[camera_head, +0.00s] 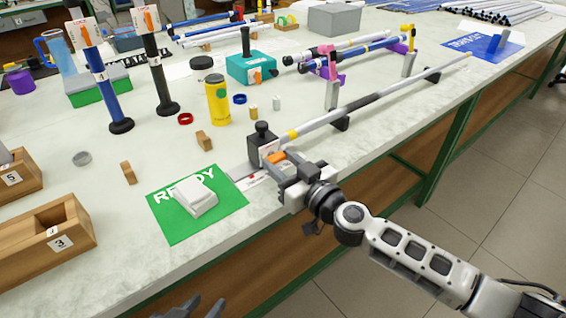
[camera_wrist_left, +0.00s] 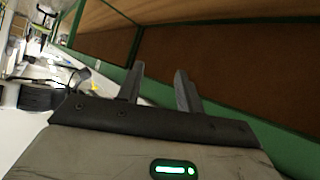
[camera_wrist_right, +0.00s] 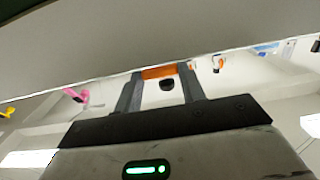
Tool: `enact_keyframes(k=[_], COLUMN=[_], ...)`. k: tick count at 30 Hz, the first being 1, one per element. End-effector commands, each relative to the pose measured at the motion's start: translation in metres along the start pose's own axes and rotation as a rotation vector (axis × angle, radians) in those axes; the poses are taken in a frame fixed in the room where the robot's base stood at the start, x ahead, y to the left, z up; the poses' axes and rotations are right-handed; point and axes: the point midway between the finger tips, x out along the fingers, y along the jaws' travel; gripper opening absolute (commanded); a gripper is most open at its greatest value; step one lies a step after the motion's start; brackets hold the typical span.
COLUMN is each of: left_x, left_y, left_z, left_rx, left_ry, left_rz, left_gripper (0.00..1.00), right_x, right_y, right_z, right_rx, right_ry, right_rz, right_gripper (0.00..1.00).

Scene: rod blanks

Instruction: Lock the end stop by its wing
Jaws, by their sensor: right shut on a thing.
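The end stop (camera_head: 262,143) is a dark grey block with a black knob on top, on a metal rail near the table's front edge. Its orange wing (camera_head: 276,157) sticks out toward my right gripper (camera_head: 287,166). That gripper is shut on the wing; the orange piece (camera_wrist_right: 160,72) shows between its fingertips in the right wrist view. A grey rod with a yellow band (camera_head: 345,108) runs from the end stop to the far right on black supports. My left gripper (camera_head: 195,308) is open and empty below the table's front edge; its parted fingers (camera_wrist_left: 160,88) show in the left wrist view.
A green mat (camera_head: 230,197) with a white device lies left of the end stop. Wooden boxes (camera_head: 75,243) stand at the left. A yellow bottle (camera_head: 217,110), a teal box (camera_head: 245,66) and upright posts (camera_head: 105,85) stand behind. A purple-clamped rod rack (camera_head: 330,65) is further back.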

Motion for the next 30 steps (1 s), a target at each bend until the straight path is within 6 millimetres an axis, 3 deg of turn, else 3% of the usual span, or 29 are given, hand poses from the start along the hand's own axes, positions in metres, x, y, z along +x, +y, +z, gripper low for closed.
enact_keyframes(k=[13,25,26,27,28,30], left_x=[-0.0058,-0.0039,-0.0039,-0.0040,-0.0040,-0.0042], left_y=[-0.0014,-0.0025,-0.0024,-0.0024,-0.0024,-0.0023], left_z=[-0.0022,-0.0031,-0.0031,-0.0031,-0.0031,-0.0033], left_rx=[0.024,0.033,0.033,0.033,0.033,0.033], left_ry=[-0.030,-0.028,-0.029,-0.029,-0.029,-0.029], left_rz=[-0.016,-0.017,-0.016,-0.016,-0.016,-0.016], left_gripper=[0.36,0.36,0.36,0.36,0.36,0.36], right_x=[-0.0004,-0.0004,-0.0004,-0.0004,-0.0004,-0.0004], right_y=[0.0006,0.0013,0.0013,0.0012,0.0012,0.0012], right_z=[-0.0002,0.0013,0.0013,0.0013,0.0013,0.0012], right_rx=[0.322,0.368,0.368,0.368,0.368,0.368], right_ry=[-0.002,-0.002,-0.002,-0.002,-0.002,-0.002], right_rz=[0.001,0.001,0.001,0.001,0.001,0.001], right_gripper=[0.17,0.17,0.43,0.54,0.62,0.62])
